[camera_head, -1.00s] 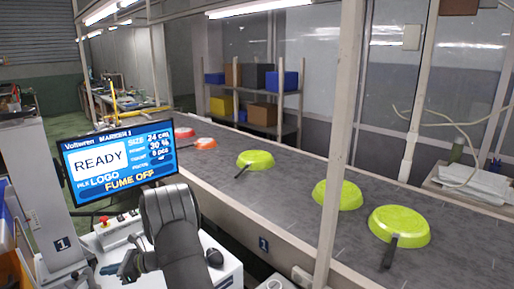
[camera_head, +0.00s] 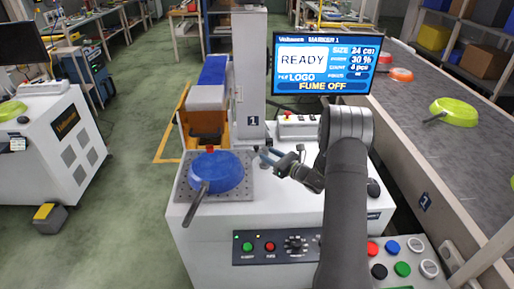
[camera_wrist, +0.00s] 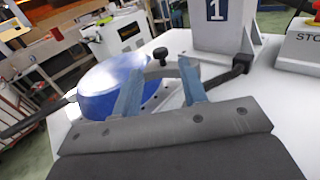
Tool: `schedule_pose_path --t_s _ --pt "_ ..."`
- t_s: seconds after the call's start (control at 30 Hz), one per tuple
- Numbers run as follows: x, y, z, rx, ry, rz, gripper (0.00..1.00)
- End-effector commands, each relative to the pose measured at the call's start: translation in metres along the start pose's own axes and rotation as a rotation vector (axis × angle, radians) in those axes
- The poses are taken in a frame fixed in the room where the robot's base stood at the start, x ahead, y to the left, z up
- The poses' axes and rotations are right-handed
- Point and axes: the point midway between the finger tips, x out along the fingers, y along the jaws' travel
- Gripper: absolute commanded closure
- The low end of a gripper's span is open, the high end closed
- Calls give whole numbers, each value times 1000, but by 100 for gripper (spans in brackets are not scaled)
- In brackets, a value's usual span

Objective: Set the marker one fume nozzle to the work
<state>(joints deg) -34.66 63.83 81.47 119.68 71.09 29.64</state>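A blue pan (camera_head: 217,172) lies on the perforated plate (camera_head: 181,190) of marker one, its dark handle toward the front left. It also shows in the wrist view (camera_wrist: 98,88). My gripper (camera_head: 266,156) is just right of the pan, over the white cabinet top. In the wrist view its two blue-grey fingers (camera_wrist: 160,80) stand apart. A thin dark arm with a black knob (camera_wrist: 160,54) and a black block at its right end passes beyond the fingertips. It may be the fume nozzle; I cannot tell whether the fingers touch it. The screen (camera_head: 325,62) reads READY and FUME OFF.
Marker one's column (camera_head: 249,80) rises behind the plate. A small control box (camera_head: 298,127) stands right of it. A button panel (camera_head: 403,262) is at front right. The conveyor (camera_head: 410,120) with a green pan (camera_head: 454,112) and orange pans runs along the right.

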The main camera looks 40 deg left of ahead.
Motion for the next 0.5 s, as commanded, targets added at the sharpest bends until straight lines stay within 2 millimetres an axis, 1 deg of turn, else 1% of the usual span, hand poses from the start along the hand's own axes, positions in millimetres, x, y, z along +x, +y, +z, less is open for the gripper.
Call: schedule_pose_path --t_s 0.03,0.1,0.23,0.4,0.5 --pt "13 1 0 -2 -1 4 61" --pt "27 2 -1 -1 0 4 61" --pt "50 1 0 -1 -1 3 61" --pt "69 1 0 0 0 2 61" --pt "74 0 0 0 -1 1 61"
